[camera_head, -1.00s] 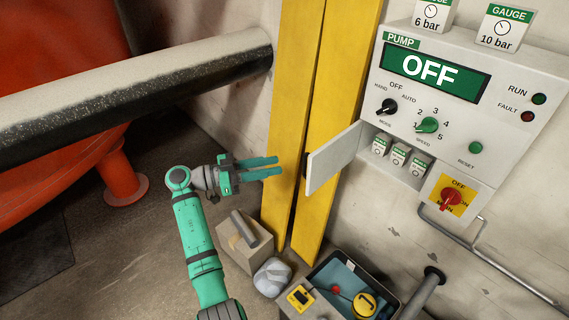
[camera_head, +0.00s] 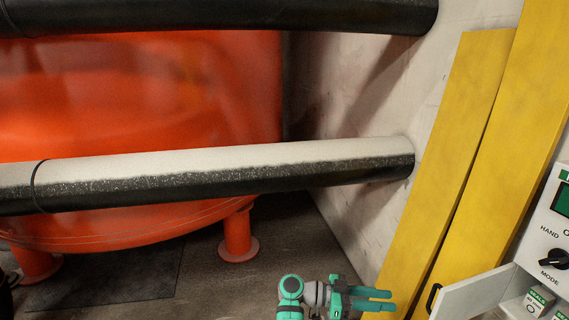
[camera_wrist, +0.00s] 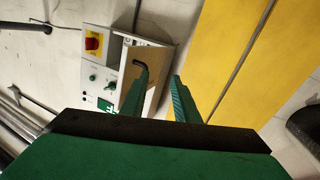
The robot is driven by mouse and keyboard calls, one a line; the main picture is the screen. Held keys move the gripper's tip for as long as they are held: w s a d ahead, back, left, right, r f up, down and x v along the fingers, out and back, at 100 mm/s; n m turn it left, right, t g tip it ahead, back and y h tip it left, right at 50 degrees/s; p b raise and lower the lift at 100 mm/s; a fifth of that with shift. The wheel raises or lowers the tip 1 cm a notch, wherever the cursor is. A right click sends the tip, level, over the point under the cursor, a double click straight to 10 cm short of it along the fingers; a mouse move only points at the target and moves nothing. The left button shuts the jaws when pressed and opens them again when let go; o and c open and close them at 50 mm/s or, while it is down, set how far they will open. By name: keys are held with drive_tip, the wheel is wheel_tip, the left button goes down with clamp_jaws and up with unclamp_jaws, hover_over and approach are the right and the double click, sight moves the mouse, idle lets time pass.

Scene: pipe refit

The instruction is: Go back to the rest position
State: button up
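My gripper (camera_head: 391,299) shows at the bottom of the head view, in front of the yellow panels and left of the small open cabinet door. Its two teal fingers point right, with a gap between them. In the wrist view my gripper (camera_wrist: 160,78) has its fingers apart with nothing between them. The open door (camera_wrist: 148,75) lies beyond the fingers there, and its dark handle shows by the left fingertip. I cannot tell the distance between them. Most of my arm is below the head view.
Two large pipes cross the head view, the lower one (camera_head: 220,172) ending at the wall. An orange tank (camera_head: 150,90) stands behind. Yellow panels (camera_head: 440,170) lean at the right. The white control box (camera_head: 550,222) is partly cut off. Floor (camera_head: 300,230) shows clear below the pipe.

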drive_tip(key=s+a+f+n+t+y, duration=0.25)
drive_tip(key=f+n+t, duration=0.2)
drive_tip(key=f, duration=0.65)
drive_tip(key=s+a+f+n+t+y, duration=0.1)
drive_tip(key=s+f+n+t, duration=0.3)
drive_tip(key=f, duration=0.7)
drive_tip(key=s+a+f+n+t+y, duration=0.4)
drive_tip(key=s+a+f+n+y, duration=0.3)
drive_tip(key=s+a+f, duration=0.5)
drive_tip(key=s+a+r+n+t+y, duration=0.4)
drive_tip(key=s+a, duration=0.5)
drive_tip(key=s, duration=0.6)
drive_tip(key=s+a+r+t+y, duration=0.1)
drive_tip(key=s+a+r, duration=0.1)
drive_tip(key=s+r, duration=0.3)
drive_tip(key=s+a+r+m+y, duration=0.1)
drive_tip(key=s+r, duration=0.5)
drive_tip(key=r, duration=0.8)
drive_tip(key=shift+s+a+t+y, duration=0.15)
drive_tip(key=shift+a+t+y, duration=0.25)
drive_tip(key=shift+a, duration=0.45)
